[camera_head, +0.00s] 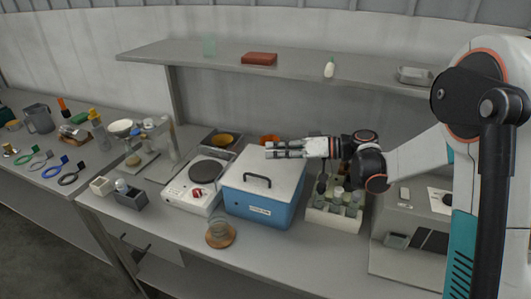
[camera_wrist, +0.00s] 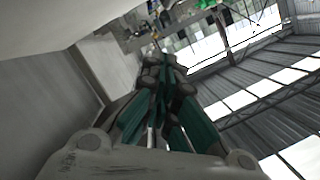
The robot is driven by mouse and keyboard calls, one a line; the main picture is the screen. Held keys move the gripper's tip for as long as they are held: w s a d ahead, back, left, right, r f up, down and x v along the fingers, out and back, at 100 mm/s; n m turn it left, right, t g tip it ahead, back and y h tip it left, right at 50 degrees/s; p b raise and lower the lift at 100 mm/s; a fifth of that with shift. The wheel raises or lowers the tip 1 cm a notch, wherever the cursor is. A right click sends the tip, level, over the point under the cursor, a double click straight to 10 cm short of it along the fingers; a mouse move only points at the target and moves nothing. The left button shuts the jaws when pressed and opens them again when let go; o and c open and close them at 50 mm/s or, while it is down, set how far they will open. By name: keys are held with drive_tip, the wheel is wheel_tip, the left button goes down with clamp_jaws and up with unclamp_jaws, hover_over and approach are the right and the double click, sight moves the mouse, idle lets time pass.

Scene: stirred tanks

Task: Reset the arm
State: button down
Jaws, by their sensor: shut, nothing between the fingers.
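My arm reaches in from the right in the head view and is held out level above the bench. My gripper (camera_head: 268,149) points left, above the white lid of a blue box (camera_head: 262,190) with a black handle. The fingers lie close together with nothing between them. In the wrist view my gripper (camera_wrist: 157,66) fills the middle with its teal and dark fingers, also drawn together and empty. The gap between the gripper and the lid is hard to judge.
A rack of bottles (camera_head: 334,217) stands under my wrist. A hotplate (camera_head: 196,187) is left of the box, and a glass beaker (camera_head: 220,233) stands in front. A shelf (camera_head: 290,66) with a red block (camera_head: 259,58) and white bottle (camera_head: 329,68) runs above. The bench front is mostly clear.

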drive_tip(key=s+d+m+t+h, duration=0.1)
drive_tip(key=s+d+m+h, duration=0.1)
drive_tip(key=s+d+h, duration=0.3)
drive_tip(key=s+d+r+m+t+h, duration=0.1)
drive_tip(key=s+d+h, duration=0.4)
drive_tip(key=s, duration=0.9)
drive_tip(key=s+d+r+m+t+h+p, duration=0.1)
drive_tip(key=s+d+m+h, duration=0.4)
drive_tip(key=s+d, duration=0.5)
drive_tip(key=shift+s+d+t+h, duration=0.2)
drive_tip(key=shift+t+h, duration=0.1)
drive_tip(key=shift+t, duration=0.6)
drive_tip(key=shift+r, duration=0.1)
